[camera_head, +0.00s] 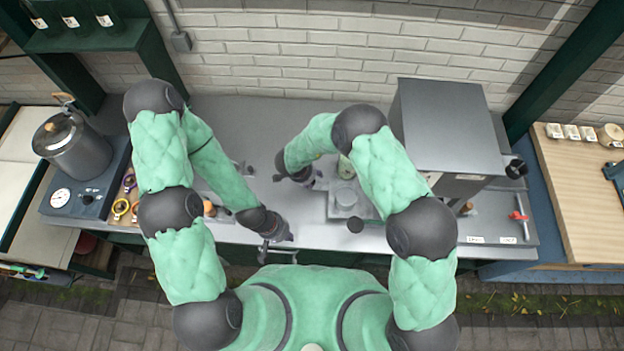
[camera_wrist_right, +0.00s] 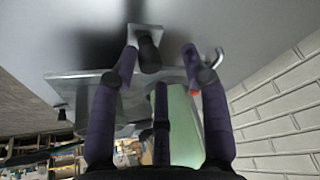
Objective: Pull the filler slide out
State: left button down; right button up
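In the head view a metal filler unit (camera_head: 345,197) with a round top stands at the middle of the counter; I cannot clearly make out which part is the slide. My right gripper (camera_head: 308,180) is just left of it, partly hidden by its own wrist. In the right wrist view my right gripper (camera_wrist_right: 160,62) has its purple fingers spread. A dark knob (camera_wrist_right: 149,52) on a pale square plate shows ahead, between the fingertips; I cannot tell whether they touch it. My left gripper (camera_head: 272,243) hangs at the counter's front edge, too small to read its opening.
A large grey box-shaped machine (camera_head: 447,125) stands right of my right arm. A metal pot (camera_head: 72,145) stands on a dark base at the left, with small coloured rings (camera_head: 121,208) beside it. The grey counter (camera_head: 245,115) is clear toward the back wall.

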jog(key=shift+s+f, duration=0.15)
jog(key=shift+s, duration=0.1)
jog(key=v, duration=1.2)
jog(key=shift+w, duration=0.1)
dwell(0.4)
